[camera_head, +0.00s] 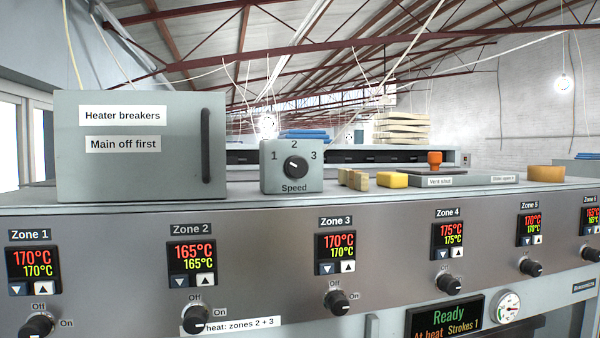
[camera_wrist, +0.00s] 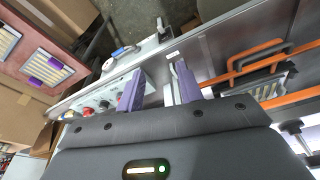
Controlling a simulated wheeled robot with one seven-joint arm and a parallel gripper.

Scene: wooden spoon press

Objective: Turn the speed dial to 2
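The speed dial (camera_head: 297,167) is a black round knob on the front of a small grey-green box (camera_head: 272,182) labelled Speed. The numbers 1, 2 and 3 run left, top and right around it. Its small white mark appears to point up and left, toward 1. My gripper (camera_wrist: 159,76) shows only in the wrist view, with two purple fingers apart and nothing seen between them. It is not in the head view, away from the dial. I cannot make out the speed dial in the wrist view.
The Heater breakers box (camera_head: 150,170) stands left of the speed box. Yellow blocks (camera_head: 392,180) and an orange-handled vent slide (camera_head: 435,160) stand to its right. Zone knobs line the panel below. The wrist view shows orange rails (camera_wrist: 260,60) and cardboard boxes (camera_wrist: 20,85).

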